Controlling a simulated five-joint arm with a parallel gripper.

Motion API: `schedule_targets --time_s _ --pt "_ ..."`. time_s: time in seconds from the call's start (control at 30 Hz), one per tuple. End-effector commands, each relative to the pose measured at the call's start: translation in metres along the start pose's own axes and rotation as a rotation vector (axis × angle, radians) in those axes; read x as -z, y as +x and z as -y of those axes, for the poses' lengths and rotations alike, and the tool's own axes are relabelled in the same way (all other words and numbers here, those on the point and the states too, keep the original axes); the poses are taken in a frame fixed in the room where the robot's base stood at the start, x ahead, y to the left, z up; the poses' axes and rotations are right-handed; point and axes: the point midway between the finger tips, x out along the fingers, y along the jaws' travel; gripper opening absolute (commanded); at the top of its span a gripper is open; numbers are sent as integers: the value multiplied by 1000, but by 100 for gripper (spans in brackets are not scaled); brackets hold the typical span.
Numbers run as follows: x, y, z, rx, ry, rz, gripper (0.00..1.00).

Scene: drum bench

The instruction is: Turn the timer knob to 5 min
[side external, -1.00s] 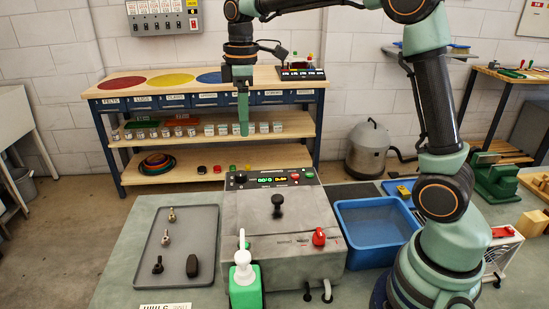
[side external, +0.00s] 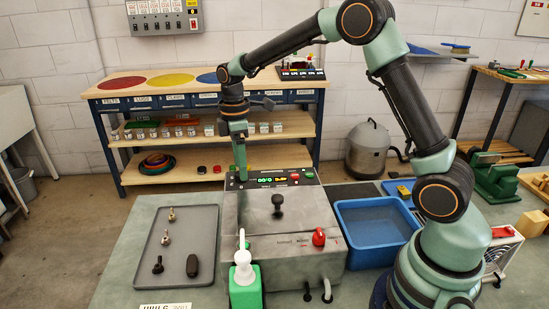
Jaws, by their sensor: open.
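The grey drum machine (side external: 250,215) stands on the bench, with a dark control panel (side external: 300,184) along its back edge. My gripper (side external: 242,178) points down at the left end of this panel, where the black timer knob sits. Its fingertips cover most of the knob, so I cannot see the pointer or the setting. The gripper is open; whether its fingers touch the knob or stand around it cannot be told from here. A green display (side external: 265,181) is lit just right of the fingertips, and red and green buttons (side external: 309,174) are at the panel's right end.
A green bottle with a white pump (side external: 245,285) is in front. A grey tray (side external: 173,270) with small parts lies left, a blue bin (side external: 376,262) right.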

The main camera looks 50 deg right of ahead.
Motion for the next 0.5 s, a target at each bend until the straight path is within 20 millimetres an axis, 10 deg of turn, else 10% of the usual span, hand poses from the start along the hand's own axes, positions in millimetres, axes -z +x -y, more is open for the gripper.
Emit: schedule_targets --time_s 0.5 --pt "1 17 0 -1 0 0 65"
